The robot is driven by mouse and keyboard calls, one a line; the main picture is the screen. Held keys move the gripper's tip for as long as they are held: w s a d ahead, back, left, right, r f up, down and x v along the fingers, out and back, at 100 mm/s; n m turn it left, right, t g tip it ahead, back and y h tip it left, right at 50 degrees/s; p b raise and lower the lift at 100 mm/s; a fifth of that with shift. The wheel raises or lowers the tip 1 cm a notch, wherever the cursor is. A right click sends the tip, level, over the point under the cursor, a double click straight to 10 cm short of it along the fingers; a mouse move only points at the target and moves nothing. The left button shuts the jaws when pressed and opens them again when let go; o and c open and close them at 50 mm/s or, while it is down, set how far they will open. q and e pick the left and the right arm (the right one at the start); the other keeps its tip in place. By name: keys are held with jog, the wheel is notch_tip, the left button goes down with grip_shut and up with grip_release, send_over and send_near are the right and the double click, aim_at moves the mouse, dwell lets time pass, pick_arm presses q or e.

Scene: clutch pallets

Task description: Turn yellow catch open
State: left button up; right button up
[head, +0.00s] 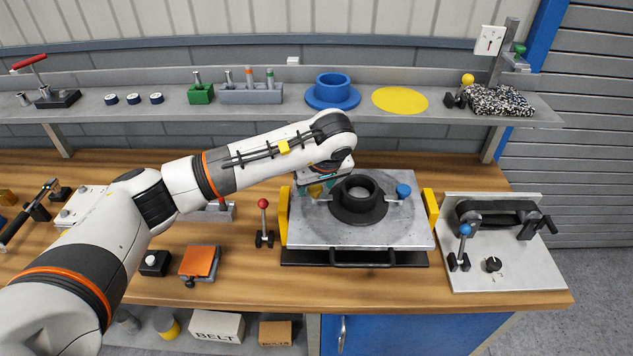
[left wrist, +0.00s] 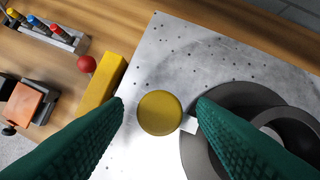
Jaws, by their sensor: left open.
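The yellow catch (left wrist: 160,113) is a round knob on the metal pallet (head: 325,234), at the left side of the black ring-shaped clutch part (head: 360,208). In the head view the yellow catch (head: 315,190) is partly hidden by my left gripper (head: 318,185), which points down over it. In the left wrist view the green ridged fingers of my left gripper (left wrist: 160,106) are open, one on each side of the knob, with gaps showing. A blue catch (head: 403,191) with a short arm is at the clutch part's right side. My right gripper is not in view.
Yellow blocks (head: 284,216) (head: 431,205) flank the pallet. A red-knobbed lever (head: 264,225) and an orange-topped block (head: 199,262) stand to its left. A panel with a blue-knobbed lever (head: 465,245) is at right. A shelf (head: 230,112) with parts runs behind.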

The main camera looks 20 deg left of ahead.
pick_arm(q)
jog(key=shift+c, duration=0.3)
jog(key=c, duration=0.9)
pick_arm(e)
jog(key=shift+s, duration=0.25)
